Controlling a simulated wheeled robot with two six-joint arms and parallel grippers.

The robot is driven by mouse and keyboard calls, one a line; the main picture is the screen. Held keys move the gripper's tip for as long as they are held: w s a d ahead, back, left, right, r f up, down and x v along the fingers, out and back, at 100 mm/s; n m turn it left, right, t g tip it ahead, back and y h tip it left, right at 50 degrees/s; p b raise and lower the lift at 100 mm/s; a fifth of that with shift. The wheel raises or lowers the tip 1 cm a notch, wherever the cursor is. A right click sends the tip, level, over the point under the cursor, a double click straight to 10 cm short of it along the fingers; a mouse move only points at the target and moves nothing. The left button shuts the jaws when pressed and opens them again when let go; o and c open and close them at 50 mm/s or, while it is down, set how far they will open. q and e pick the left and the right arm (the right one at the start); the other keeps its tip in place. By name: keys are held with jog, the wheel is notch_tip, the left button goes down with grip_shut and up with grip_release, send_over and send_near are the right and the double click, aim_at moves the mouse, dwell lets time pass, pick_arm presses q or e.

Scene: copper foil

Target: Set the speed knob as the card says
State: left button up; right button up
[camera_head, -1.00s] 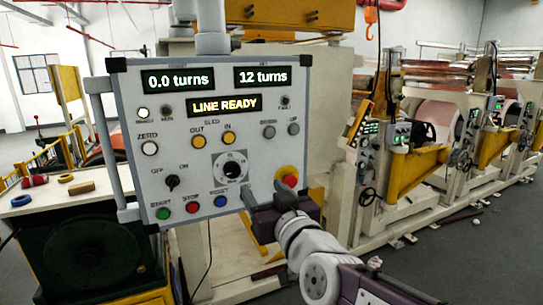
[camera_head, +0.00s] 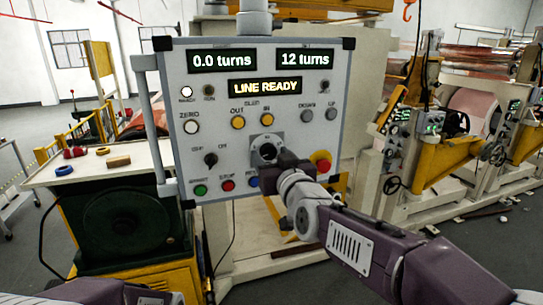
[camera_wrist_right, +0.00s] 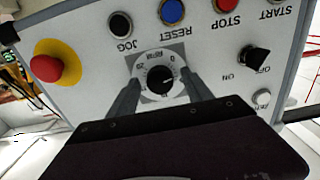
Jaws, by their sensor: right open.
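The speed knob (camera_head: 267,151) is a black round knob on a grey plate, low in the middle of the grey control panel (camera_head: 215,110). In the right wrist view the knob (camera_wrist_right: 160,80) appears upside down, with a white dial marked RPM around it; its exact setting is too small to read. My right gripper (camera_head: 282,157) is at the knob and partly covers its right side. In the right wrist view its two dark fingers (camera_wrist_right: 160,87) are apart, one on each side of the knob. My left gripper is out of view. I cannot make out a card.
A red emergency button (camera_head: 322,163) on yellow sits right of the knob. A blue RESET button (camera_wrist_right: 172,12) and black JOG button (camera_wrist_right: 120,24) are close by. A black ON/OFF switch (camera_head: 211,159) is to the left. The displays read 0.0 turns, 12 turns and LINE READY.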

jog(key=shift+d, duration=0.15)
jog(key=c, duration=0.3)
grip_shut()
